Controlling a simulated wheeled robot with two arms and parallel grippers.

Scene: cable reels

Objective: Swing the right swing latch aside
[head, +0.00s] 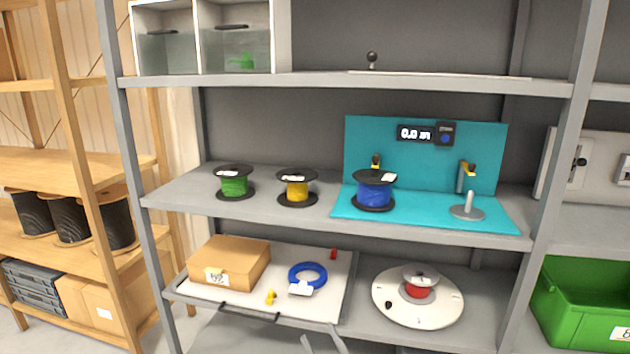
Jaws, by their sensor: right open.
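A teal measuring stand (420,145) with a "0.0 m" display stands on the middle shelf. A small yellow and black part (376,162) is on its back panel at left, behind the blue cable reel (375,192). A similar yellow and black part (467,170) is at its right, above a grey post on a round foot (467,210). I cannot tell for sure which part is the right swing latch. My right gripper (321,341) shows only at the bottom edge, open and empty, apart from the stand. My left gripper is out of view.
Green (234,186) and yellow (297,190) reels stand left of the stand. Below, a tray (235,303) holds a cardboard box (229,262) and a blue coil (307,275). A white turntable (417,312) is beside it. A grey upright (560,170) stands at right.

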